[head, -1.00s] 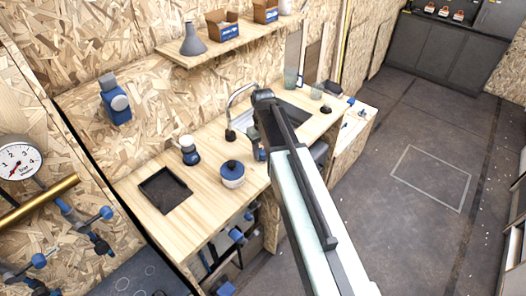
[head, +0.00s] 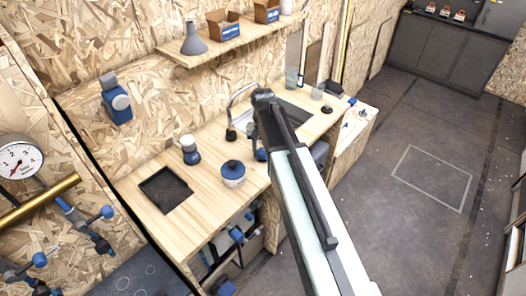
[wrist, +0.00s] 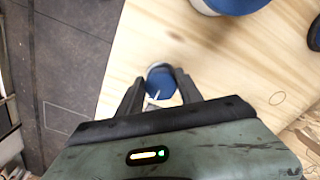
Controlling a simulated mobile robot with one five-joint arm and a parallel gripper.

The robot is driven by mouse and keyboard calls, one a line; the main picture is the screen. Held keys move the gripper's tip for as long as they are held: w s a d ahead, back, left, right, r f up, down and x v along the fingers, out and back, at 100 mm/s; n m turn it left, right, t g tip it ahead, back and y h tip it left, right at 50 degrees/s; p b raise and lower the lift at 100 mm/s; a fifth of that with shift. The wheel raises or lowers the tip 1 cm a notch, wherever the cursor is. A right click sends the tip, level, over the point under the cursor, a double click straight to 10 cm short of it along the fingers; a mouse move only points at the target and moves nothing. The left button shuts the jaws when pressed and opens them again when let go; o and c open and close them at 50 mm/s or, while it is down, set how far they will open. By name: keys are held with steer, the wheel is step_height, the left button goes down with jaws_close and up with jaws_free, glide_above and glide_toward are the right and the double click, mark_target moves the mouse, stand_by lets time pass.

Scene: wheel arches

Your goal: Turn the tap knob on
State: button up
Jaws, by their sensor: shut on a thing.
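A round blue knob (wrist: 161,80) with a white pointer line stands over the wooden counter (wrist: 215,70), near its edge, in the wrist view. My gripper (wrist: 159,86) is shut on the knob, with one dark finger on each side of it. The pointer line slants a little from upright in the picture. My arm hides part of the sink there, and my fingertips cannot be made out clearly.
A black tray (head: 166,190) is set further left. Glasses (head: 291,78) stand behind the sink. The floor (head: 410,140) at right is clear.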

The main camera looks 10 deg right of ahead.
mark_target(263, 151)
stand_by(0.3)
steer(key=o, duration=1.4)
steer(key=shift+c, duration=0.2)
step_height(263, 151, up, 8)
steer(key=p, duration=0.8)
steer(key=shift+f, duration=0.1)
